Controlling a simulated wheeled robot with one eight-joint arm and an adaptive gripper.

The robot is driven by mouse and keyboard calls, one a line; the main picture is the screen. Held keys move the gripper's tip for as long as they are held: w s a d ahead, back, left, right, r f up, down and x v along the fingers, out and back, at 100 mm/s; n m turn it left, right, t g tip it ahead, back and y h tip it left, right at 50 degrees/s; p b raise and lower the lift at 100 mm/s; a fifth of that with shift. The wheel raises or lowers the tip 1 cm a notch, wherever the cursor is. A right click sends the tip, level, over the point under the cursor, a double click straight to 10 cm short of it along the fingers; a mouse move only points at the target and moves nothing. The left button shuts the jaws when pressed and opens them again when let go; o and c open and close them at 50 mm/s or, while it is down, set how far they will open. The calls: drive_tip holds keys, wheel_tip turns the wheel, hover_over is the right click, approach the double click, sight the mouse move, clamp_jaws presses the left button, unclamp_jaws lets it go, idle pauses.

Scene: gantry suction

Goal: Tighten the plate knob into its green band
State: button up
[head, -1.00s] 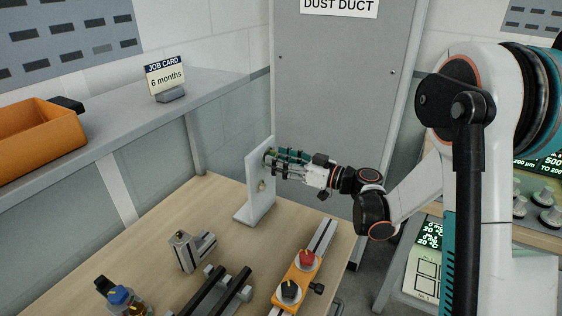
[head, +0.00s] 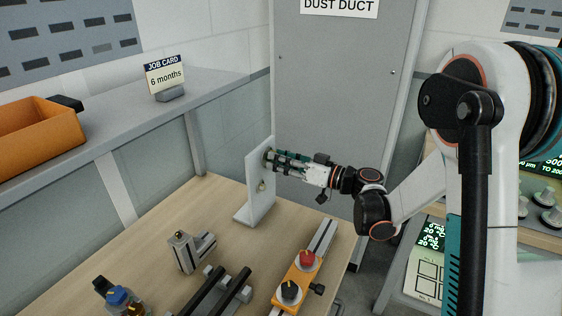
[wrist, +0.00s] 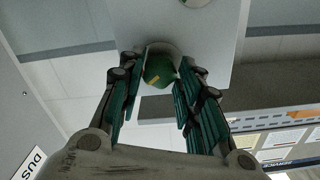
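The plate knob (wrist: 159,70) is green with a yellow mark in the wrist view. It stands out from an upright whitish plate (head: 257,203), which also shows in the wrist view (wrist: 216,52). My gripper (head: 276,160) reaches in from the right at the plate's upper part. In the wrist view my gripper (wrist: 158,78) has its teal-padded fingers close on both sides of the knob, seemingly touching it. In the head view the fingers mostly hide the knob. I cannot make out a separate green band.
Below my gripper a small pale fitting (head: 262,187) sits on the plate. On the wooden table (head: 150,240) are a metal block (head: 186,252), black rails (head: 215,292) and an orange box with red and black knobs (head: 299,277). A grey duct cabinet (head: 335,90) stands behind.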

drive_tip(key=o, duration=0.4)
drive_tip(key=shift+o, duration=0.2)
drive_tip(key=v, duration=1.2)
drive_tip(key=s+a+r+m+g+h+p, duration=0.15)
drive_tip(key=s+a+h, duration=0.25)
drive_tip(key=s, duration=0.4)
drive_tip(key=s+a+m+g+h+p, duration=0.1)
drive_tip(key=s+a+g+h, duration=0.25)
drive_tip(key=s, duration=0.45)
drive_tip(key=s+d+f+m+t+h+b, duration=0.1)
drive_tip(key=s+d+m+h, duration=0.4)
drive_tip(key=s+d, duration=0.5)
drive_tip(key=shift+d+t+h+b, duration=0.55)
drive_tip(key=shift+h+b, duration=0.2)
drive_tip(key=shift+h, duration=0.5)
